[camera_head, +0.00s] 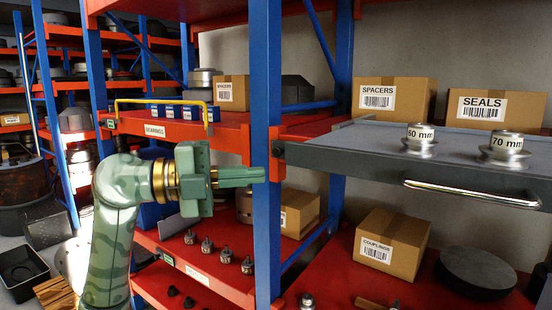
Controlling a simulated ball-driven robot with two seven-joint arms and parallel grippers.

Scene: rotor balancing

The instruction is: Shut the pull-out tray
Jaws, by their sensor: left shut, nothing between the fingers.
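The pull-out tray (340,148) is a grey, flat-topped tray at the right, extended from the rack toward me. Its dark front carries a silver bar handle (470,194). My left gripper (262,174) is shut and empty, left of the tray, in front of the blue rack post. It is apart from the handle. My right gripper is not in view.
A blue post (265,70) stands between my left gripper and the tray. Boxes marked SPACERS (392,98) and SEALS (495,108) stand behind the tray. A COUPLINGS box (392,243) and a dark disc (476,270) sit on the red shelf below.

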